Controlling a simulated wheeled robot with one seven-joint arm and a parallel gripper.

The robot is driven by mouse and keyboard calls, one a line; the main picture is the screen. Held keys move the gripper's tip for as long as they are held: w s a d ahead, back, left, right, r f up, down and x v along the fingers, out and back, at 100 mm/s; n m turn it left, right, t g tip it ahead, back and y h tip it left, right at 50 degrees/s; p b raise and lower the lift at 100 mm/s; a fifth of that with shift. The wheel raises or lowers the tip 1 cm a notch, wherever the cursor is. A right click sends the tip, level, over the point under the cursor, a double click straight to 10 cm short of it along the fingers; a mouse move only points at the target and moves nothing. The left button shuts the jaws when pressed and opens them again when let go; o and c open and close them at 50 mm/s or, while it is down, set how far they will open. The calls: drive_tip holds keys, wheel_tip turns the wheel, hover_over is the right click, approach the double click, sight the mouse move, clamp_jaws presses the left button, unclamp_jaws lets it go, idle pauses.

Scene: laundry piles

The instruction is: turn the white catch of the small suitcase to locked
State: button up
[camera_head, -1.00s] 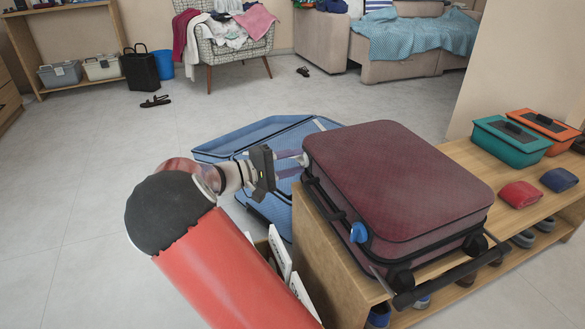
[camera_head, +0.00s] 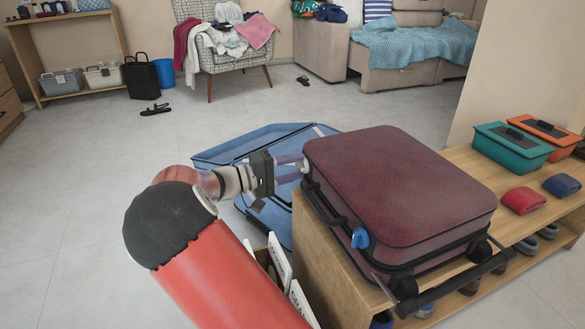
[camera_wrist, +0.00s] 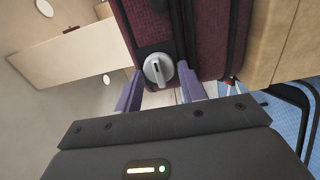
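The burgundy suitcase (camera_head: 395,180) lies shut on a wooden bench. The white catch (camera_wrist: 158,70) is a pale round knob with a raised bar on the suitcase's side; in the wrist view the bar stands nearly upright, slightly tilted. My gripper (camera_head: 298,168) reaches that side from the left. In the wrist view my gripper (camera_wrist: 160,74) is open, one purple finger on each side of the catch, with a gap visible on both sides. In the head view the catch is mostly hidden by the fingers. A blue catch (camera_head: 360,238) sits on the suitcase's near side.
The wooden bench (camera_head: 335,268) carries the suitcase, a teal box (camera_head: 512,148), an orange box (camera_head: 540,130) and folded red (camera_head: 523,200) and blue cloths (camera_head: 562,185). A blue open suitcase (camera_head: 240,150) lies on the floor behind my gripper.

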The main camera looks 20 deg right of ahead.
drive_tip(key=o, duration=0.3)
drive_tip(key=shift+a, duration=0.1)
drive_tip(key=a+p, duration=0.1)
drive_tip(key=a, duration=0.6)
drive_tip(key=shift+a, duration=0.35)
